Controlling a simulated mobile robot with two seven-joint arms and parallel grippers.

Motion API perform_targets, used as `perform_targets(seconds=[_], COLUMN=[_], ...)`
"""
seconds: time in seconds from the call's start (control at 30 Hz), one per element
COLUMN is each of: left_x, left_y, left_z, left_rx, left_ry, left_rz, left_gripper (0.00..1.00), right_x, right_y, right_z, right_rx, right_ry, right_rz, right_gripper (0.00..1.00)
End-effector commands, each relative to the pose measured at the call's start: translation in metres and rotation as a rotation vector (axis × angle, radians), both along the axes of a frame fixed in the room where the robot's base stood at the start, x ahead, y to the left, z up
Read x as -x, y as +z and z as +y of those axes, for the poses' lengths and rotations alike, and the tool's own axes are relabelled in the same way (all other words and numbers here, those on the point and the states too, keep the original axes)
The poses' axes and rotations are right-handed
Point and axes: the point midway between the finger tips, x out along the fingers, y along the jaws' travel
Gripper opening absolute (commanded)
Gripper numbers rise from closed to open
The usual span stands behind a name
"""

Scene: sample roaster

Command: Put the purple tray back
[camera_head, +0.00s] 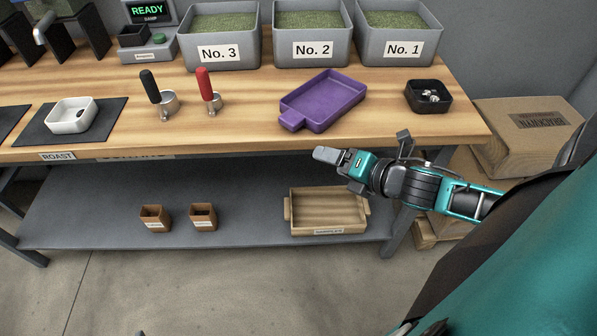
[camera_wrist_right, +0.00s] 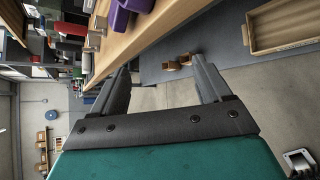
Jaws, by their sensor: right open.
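The purple tray (camera_head: 325,100) lies flat and looks empty on the wooden worktop, right of the middle, with its handle tab toward the front left. Part of it also shows at the top of the right wrist view (camera_wrist_right: 122,16). My right gripper (camera_head: 328,156) is in front of the worktop's front edge, below and apart from the tray. In the right wrist view its two fingers (camera_wrist_right: 160,68) are spread with nothing between them.
Grey bins No. 3 (camera_head: 219,55), No. 2 (camera_head: 313,50) and No. 1 (camera_head: 404,48) stand behind the tray. A black box (camera_head: 428,108) is to its right; red-handled (camera_head: 204,84) and black-handled (camera_head: 150,87) tools are left. A wooden tray (camera_head: 327,229) sits on the lower shelf.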

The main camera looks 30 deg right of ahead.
Motion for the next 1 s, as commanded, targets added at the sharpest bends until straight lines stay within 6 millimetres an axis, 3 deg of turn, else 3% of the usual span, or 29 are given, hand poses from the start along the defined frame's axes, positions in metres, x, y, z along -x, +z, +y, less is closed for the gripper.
perform_targets(seconds=[0.03,0.2,0.4,0.5,0.67,1.0], left_x=[0.0,0.0,0.0,0.0,0.0,0.0], left_y=[0.0,0.0,0.0,0.0,0.0,0.0], left_z=[0.0,0.0,0.0,0.0,0.0,0.0], left_rx=[0.0,0.0,0.0,0.0,0.0,0.0], left_ry=[0.0,0.0,0.0,0.0,0.0,0.0], left_rz=[0.0,0.0,0.0,0.0,0.0,0.0], left_gripper=[0.43,0.43,0.43,0.43,0.43,0.43], right_x=[0.01,0.039,0.059,0.064,0.066,0.067], right_y=[-0.018,-0.064,-0.094,-0.1,-0.102,-0.102], right_z=[0.011,0.057,0.118,0.139,0.153,0.154], right_rx=[-0.198,-0.847,-1.475,-1.667,-1.795,-1.8], right_ry=[-0.115,-0.487,-0.86,-0.977,-1.056,-1.059], right_rz=[0.049,0.199,0.337,0.38,0.407,0.409], right_gripper=[0.77,0.77,0.77,0.77,0.77,0.77])
